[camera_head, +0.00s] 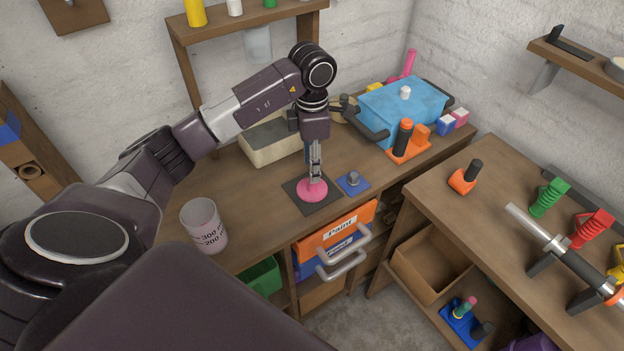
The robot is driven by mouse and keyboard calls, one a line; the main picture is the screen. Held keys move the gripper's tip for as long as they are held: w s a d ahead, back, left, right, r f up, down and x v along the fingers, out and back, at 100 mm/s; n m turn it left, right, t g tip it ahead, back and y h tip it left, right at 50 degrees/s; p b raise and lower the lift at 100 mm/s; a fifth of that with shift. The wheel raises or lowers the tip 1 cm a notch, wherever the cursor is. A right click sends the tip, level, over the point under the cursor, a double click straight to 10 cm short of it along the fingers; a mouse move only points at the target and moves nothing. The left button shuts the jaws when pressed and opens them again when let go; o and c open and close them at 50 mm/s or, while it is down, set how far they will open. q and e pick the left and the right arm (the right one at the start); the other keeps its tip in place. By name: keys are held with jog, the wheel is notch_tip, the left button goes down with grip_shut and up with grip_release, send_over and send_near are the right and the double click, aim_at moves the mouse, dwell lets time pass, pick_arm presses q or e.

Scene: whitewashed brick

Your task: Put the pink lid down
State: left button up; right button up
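The pink lid (311,192) is a round disc over the dark square mat (328,205) on the wooden workbench. It looks level; I cannot tell whether it touches the mat or hangs just above it. My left gripper (316,178) points straight down on the lid's middle. Its fingers are close together and look shut on the lid's grip, which they mostly hide. My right gripper is not in view.
A blue pad with a grey knob (353,181) lies just right of the mat. A measuring cup (204,225) stands left, near the bench's front edge. A cream box (270,143) and a blue case (403,107) stand behind. Bare bench lies between cup and mat.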

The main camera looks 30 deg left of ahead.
pick_arm(q)
notch_tip(320, 180, up, 6)
jog(key=b, duration=0.1)
jog(key=shift+r, duration=0.15)
jog(key=shift+s, duration=0.1)
dwell(0.4)
